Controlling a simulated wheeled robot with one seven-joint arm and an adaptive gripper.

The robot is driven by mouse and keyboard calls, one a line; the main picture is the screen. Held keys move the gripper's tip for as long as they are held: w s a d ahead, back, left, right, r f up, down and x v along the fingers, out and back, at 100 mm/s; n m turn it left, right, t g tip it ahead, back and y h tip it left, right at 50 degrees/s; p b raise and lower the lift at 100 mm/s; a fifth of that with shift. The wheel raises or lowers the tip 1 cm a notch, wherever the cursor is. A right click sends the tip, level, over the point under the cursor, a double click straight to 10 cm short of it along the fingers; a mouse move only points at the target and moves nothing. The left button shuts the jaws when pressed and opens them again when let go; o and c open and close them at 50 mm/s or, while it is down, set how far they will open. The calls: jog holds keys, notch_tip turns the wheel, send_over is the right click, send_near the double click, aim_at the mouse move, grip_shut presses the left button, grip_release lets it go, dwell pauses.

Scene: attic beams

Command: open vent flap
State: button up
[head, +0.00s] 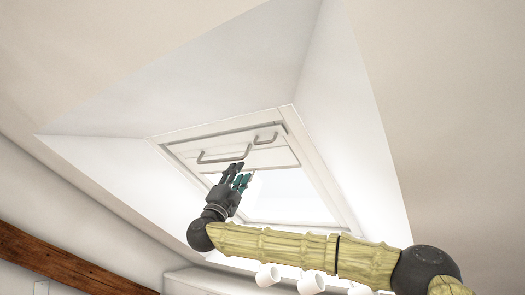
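The vent flap (275,157) is a white panel across the top of a roof window set deep in a white sloped recess. A long grey bar handle (222,160) runs along it, and a shorter grey handle (266,137) sits to its upper right. My gripper (239,172) points up at the flap, just below the right end of the long handle in the picture. Its dark fingers with teal parts look spread apart, with nothing seen between them. I cannot tell whether they touch the flap.
The bright window pane (290,198) lies right below the flap. White cups (268,275) stand below my arm near a white ledge (190,280). A brown wooden beam (60,262) crosses the lower left. Recess walls slope in on both sides.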

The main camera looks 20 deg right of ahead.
aim_at(262, 143)
jog(key=d+r+m+g+p, duration=0.1)
jog(key=d+r, duration=0.1)
jog(key=r, duration=0.1)
jog(key=w+d+r+h+p, duration=0.1)
jog(key=d+r+p, duration=0.1)
jog(key=d+r, duration=0.1)
jog(key=w+d+r+m+g+h+p, duration=0.1)
jog(key=d+r+p, duration=0.1)
jog(key=r, duration=0.1)
jog(key=shift+w+d+r+m+g, duration=0.1)
jog(key=shift+d+r+m+g, duration=0.1)
jog(key=shift+r+m+g, duration=0.15)
jog(key=shift+p+x, duration=0.8)
jog(key=shift+x, duration=0.3)
jog(key=shift+w+f, duration=0.1)
jog(key=shift+c, duration=0.2)
grip_shut()
